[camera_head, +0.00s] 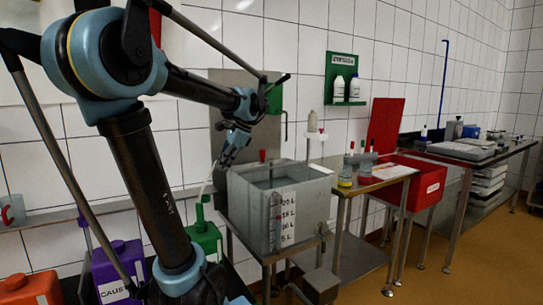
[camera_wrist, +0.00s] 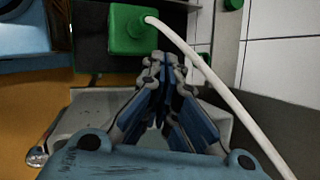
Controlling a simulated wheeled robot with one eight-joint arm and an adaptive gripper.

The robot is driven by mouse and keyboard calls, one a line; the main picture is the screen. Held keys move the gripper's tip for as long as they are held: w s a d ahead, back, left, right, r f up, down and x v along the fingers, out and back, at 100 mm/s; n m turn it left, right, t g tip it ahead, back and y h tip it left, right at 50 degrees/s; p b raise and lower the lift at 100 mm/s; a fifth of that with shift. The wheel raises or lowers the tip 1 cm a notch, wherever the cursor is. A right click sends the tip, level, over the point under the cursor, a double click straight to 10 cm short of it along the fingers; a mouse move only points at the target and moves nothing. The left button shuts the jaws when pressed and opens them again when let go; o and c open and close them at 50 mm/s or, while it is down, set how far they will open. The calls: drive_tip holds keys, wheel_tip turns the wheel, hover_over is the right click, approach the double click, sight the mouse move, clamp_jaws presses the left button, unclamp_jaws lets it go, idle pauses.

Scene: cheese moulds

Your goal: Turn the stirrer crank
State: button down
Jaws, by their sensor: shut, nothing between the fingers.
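The grey metal vat (camera_head: 250,212) with litre marks on its front stands right of my arm in the head view. A small red knob (camera_head: 263,156) shows at its back rim; I cannot tell whether it belongs to the stirrer crank. No crank can be clearly made out. My gripper (camera_head: 222,166) is near the vat's left rim, pointing down and to the left. In the wrist view my gripper (camera_wrist: 164,62) has its fingers together and empty, close to a green block (camera_wrist: 130,30) with a white hose (camera_wrist: 220,90). I cannot tell whether they touch.
A green canister (camera_head: 204,238) and a purple canister (camera_head: 118,262) stand left of the vat. A steel stand (camera_head: 350,185) with small bottles and a red tub (camera_head: 425,185) are to the right. A green wall shelf (camera_head: 342,75) holds white bottles. Floor is clear at the right.

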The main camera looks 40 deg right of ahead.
drive_tip(key=s+d+r+m+t, duration=0.1)
drive_tip(key=s+d+r+m, duration=0.25)
drive_tip(key=d, duration=0.55)
drive_tip(key=s+d+r+m+t, duration=0.2)
drive_tip(key=s+d+m, duration=0.2)
drive_tip(key=d, duration=0.5)
drive_tip(key=s+d+r+m+t, duration=0.1)
drive_tip(key=s+d+r+m, duration=0.15)
drive_tip(key=d, duration=0.55)
drive_tip(key=w+a+f+m, duration=0.1)
drive_tip(key=w+a+f, duration=0.2)
drive_tip(key=w+f, duration=0.4)
drive_tip(key=shift+w+a, duration=0.4)
drive_tip(key=shift+w, duration=0.85)
drive_tip(key=shift+s+d+h, duration=0.1)
drive_tip(key=shift+h, duration=0.2)
